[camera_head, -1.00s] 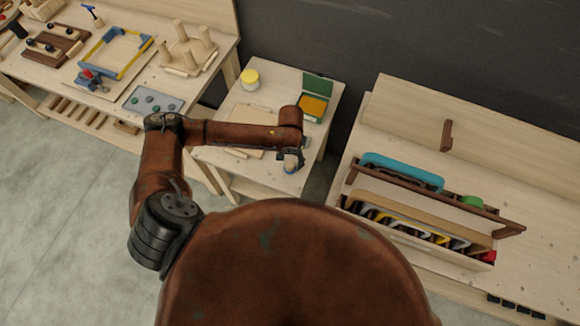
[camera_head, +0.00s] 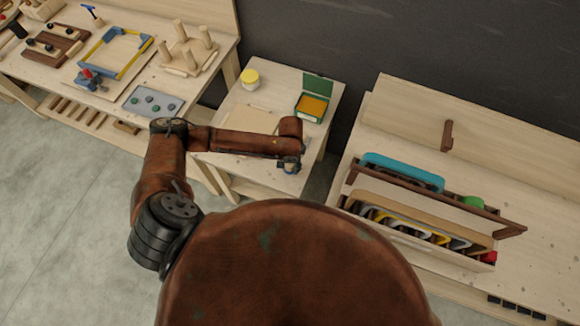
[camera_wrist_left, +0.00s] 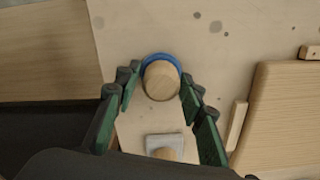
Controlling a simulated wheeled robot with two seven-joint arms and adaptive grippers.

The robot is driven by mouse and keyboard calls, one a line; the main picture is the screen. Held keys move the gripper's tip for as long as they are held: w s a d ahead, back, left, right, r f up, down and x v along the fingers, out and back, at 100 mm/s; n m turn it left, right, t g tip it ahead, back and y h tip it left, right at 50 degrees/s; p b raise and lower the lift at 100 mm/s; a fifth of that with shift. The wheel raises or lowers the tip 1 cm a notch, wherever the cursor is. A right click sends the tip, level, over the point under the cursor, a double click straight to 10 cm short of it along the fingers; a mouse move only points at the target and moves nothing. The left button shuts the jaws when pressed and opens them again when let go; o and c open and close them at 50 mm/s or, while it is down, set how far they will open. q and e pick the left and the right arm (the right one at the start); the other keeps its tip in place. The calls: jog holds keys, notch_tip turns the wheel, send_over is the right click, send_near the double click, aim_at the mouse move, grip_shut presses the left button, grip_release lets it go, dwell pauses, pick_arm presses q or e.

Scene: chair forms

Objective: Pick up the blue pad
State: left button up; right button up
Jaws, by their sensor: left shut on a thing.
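The blue pad (camera_wrist_left: 146,62) shows in the left wrist view as a blue round rim beneath a light wooden round knob (camera_wrist_left: 162,82). My left gripper (camera_wrist_left: 160,86) has its green-sided fingers on either side of the knob and is shut on it. The pad's underside is hidden, so I cannot tell whether it touches the table. In the head view my left gripper (camera_head: 289,164) is over the front right part of the small middle table (camera_head: 228,160), and the pad is hidden there. My right gripper is not in view.
A grey square pad with a wooden knob (camera_wrist_left: 165,146) lies close by, with a wooden board (camera_wrist_left: 284,110) to the right. A green box with orange filling (camera_head: 313,106) and a yellow-lidded jar (camera_head: 249,79) stand farther back. A rack (camera_head: 420,215) stands on the right bench.

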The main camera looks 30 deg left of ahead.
pick_arm(q)
jog(key=c, duration=0.5)
jog(key=shift+r, duration=0.15)
jog(key=shift+r, duration=0.25)
notch_tip(320, 180, up, 2)
jog(key=shift+w+r, duration=0.1)
jog(key=s+a+r, duration=0.1)
jog(key=s+r, duration=0.2)
jog(key=s, duration=0.1)
jog(key=s+a+r+p, duration=0.1)
jog(key=s+a+r, duration=0.1)
jog(key=s, duration=0.3)
jog(key=s+a+r, duration=0.1)
jog(key=s+r, duration=0.3)
jog(key=r, duration=0.1)
jog(key=shift+s+a, duration=0.15)
jog(key=shift+s, duration=0.1)
